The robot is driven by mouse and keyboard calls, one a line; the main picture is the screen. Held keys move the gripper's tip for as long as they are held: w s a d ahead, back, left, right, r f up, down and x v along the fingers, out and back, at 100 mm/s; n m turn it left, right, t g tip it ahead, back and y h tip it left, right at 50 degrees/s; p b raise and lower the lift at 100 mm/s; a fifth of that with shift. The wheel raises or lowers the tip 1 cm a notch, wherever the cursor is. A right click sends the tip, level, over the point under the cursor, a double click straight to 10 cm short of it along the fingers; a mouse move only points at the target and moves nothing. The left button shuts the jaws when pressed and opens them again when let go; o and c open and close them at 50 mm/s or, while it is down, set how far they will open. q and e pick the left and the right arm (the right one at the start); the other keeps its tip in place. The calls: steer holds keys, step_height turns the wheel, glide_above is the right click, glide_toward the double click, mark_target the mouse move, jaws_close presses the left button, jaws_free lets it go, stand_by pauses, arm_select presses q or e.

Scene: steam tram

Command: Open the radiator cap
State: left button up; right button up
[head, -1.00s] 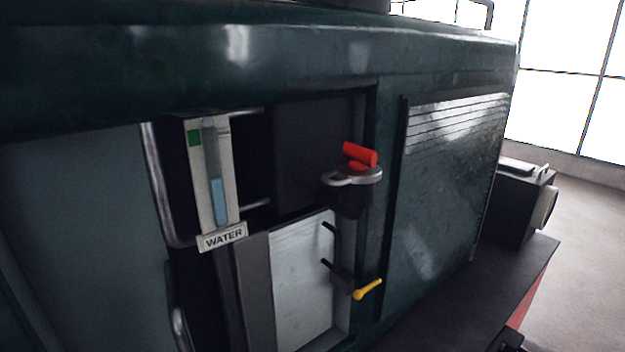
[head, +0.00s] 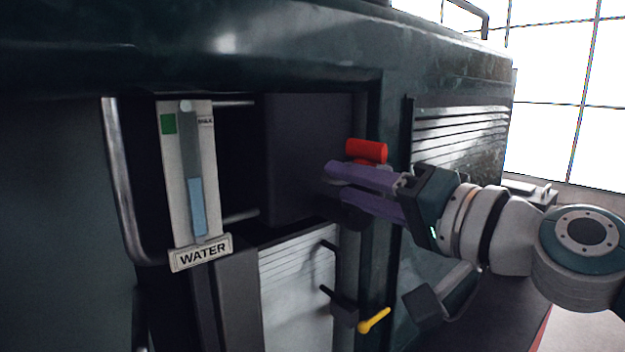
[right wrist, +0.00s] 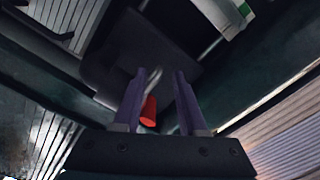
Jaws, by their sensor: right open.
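The radiator cap is mostly hidden in the head view behind my right gripper. Its red handle (head: 367,151) shows just above the purple fingers. In the right wrist view the red handle (right wrist: 148,112) lies between the two fingers, closer to the left one, with a bit of grey metal beyond it. My right gripper (head: 332,178) reaches in from the right at the cap's height, with its fingers apart; it also shows open in the right wrist view (right wrist: 160,75). I cannot tell whether a finger touches the cap. My left gripper is not in view.
A water gauge (head: 197,180) with a WATER label (head: 201,253) stands left of the cap in the open bay. A yellow-handled valve (head: 374,320) sits below the cap. A louvred panel (head: 460,135) is on the dark green body to the right.

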steer(key=shift+x, duration=1.9)
jaws_close()
